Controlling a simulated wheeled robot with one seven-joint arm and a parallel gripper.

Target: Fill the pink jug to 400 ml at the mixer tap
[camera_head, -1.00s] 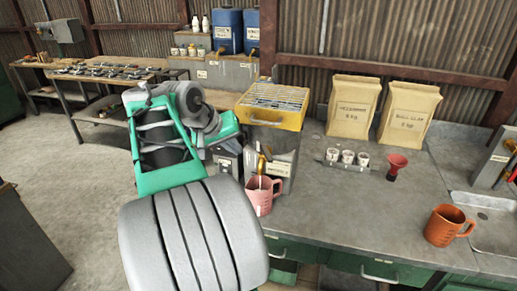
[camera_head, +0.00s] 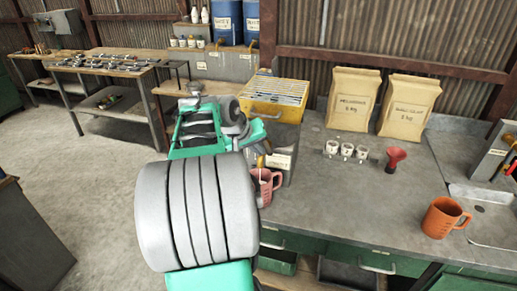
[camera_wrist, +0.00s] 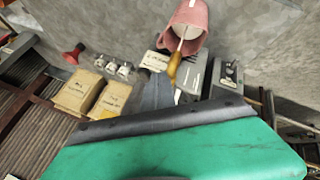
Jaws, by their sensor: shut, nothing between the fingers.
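The pink jug (camera_head: 266,190) stands at the left edge of the grey counter, partly hidden behind my arm in the head view. It also shows at the top of the wrist view (camera_wrist: 186,17), upside down. The brass tap (camera_wrist: 174,64) is on the grey mixer box and points at the jug. A thin pale line runs between tap and jug; I cannot tell whether it is a stream. My gripper (camera_wrist: 158,88) looks shut and empty, near the tap; contact is unclear. The jug's level cannot be read.
A yellow tray (camera_head: 274,103) tops the mixer box. Several white cups (camera_head: 347,150), a red funnel (camera_head: 395,157) and two paper sacks (camera_head: 351,98) stand behind. An orange jug (camera_head: 441,217) is by the sink at right. The middle counter is clear.

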